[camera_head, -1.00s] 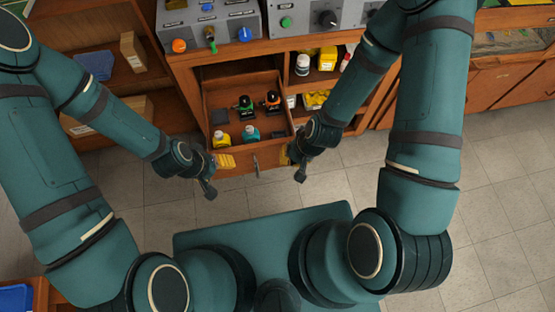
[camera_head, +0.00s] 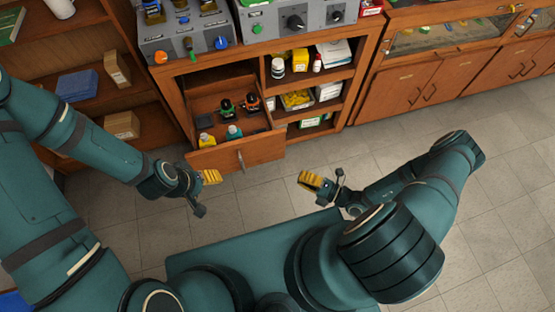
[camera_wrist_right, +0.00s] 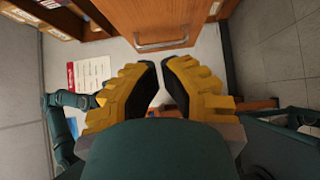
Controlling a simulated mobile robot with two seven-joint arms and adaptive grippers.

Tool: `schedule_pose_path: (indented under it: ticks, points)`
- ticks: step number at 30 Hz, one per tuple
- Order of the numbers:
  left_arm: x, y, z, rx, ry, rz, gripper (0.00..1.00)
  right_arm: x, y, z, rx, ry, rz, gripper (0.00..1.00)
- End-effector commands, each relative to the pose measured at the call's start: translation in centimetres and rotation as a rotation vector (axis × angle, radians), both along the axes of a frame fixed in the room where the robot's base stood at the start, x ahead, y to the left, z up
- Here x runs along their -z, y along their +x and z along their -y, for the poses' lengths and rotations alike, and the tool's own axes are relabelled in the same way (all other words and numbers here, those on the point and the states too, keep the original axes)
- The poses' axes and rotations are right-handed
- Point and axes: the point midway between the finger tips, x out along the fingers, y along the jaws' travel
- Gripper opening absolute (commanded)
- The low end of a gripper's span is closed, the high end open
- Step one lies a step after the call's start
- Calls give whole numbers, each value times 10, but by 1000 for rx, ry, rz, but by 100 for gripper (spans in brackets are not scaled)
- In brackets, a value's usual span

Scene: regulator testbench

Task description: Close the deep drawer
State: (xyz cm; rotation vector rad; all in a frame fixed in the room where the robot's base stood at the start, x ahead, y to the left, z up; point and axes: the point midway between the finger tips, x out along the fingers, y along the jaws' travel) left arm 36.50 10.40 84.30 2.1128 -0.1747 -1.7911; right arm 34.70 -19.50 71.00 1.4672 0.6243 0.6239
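The deep drawer (camera_head: 262,148) is pulled out of the wooden bench, with a vertical metal handle (camera_head: 240,160) on its front. Several small bottles stand inside it, including a yellow one (camera_head: 206,139) and a teal one (camera_head: 233,132). My right gripper (camera_head: 306,180) is to the right of the drawer front, apart from it. In the right wrist view, the drawer front (camera_wrist_right: 150,14) and its handle lie beyond the yellow fingertips (camera_wrist_right: 159,64), which have a narrow, empty gap. My left gripper (camera_head: 216,177) is just in front of the drawer's left side; its finger gap is unclear.
The bench's open shelves (camera_head: 342,72) hold bottles and boxes right of the drawer. Grey regulator boxes (camera_head: 185,42) stand on top. A wooden shelf unit (camera_head: 90,105) is at left, and closed cabinets (camera_head: 410,90) are at right.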

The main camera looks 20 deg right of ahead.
Motion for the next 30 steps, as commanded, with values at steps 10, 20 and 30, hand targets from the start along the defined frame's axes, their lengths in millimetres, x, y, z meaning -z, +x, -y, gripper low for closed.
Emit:
schedule_pose_path:
  ticks: [10,20,30]
  points:
    - [-5,0,0,0,-1,1,65,-1,30,-28,16,15,-2,0]
    - [-10,0,0,0,-2,0,65,-1,76,-71,14,11,-1,0]
    - [-9,0,0,0,-2,0,65,0,110,-68,14,10,-3,0]
